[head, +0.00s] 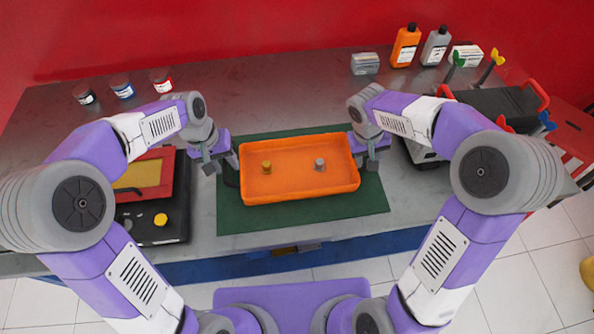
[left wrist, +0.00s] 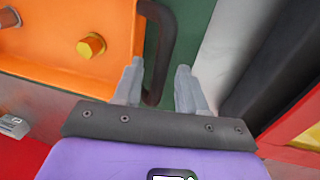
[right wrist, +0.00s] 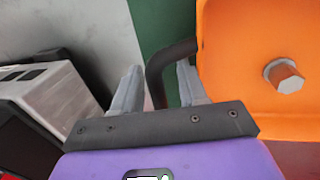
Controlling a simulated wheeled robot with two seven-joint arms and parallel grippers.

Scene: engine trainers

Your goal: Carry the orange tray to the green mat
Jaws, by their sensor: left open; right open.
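The orange tray (head: 300,190) lies flat on the green mat (head: 300,218), with a gold hex bolt (head: 266,167) and a silver hex bolt (head: 320,164) in it. Dark handles stick out at its two ends. My left gripper (head: 220,164) is open at the left end; in the left wrist view the left handle (left wrist: 166,38) runs down between its fingers. My right gripper (head: 365,163) is open at the right end; in the right wrist view the right handle (right wrist: 156,72) lies between its fingers. I cannot tell whether any finger touches a handle.
A red and black case (head: 148,200) with a yellow knob stands left of the mat. A grey and black machine (head: 425,150) stands right of it. Small jars (head: 122,88) and bottles (head: 405,45) stand at the back. The grey table (head: 270,85) behind the tray is clear.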

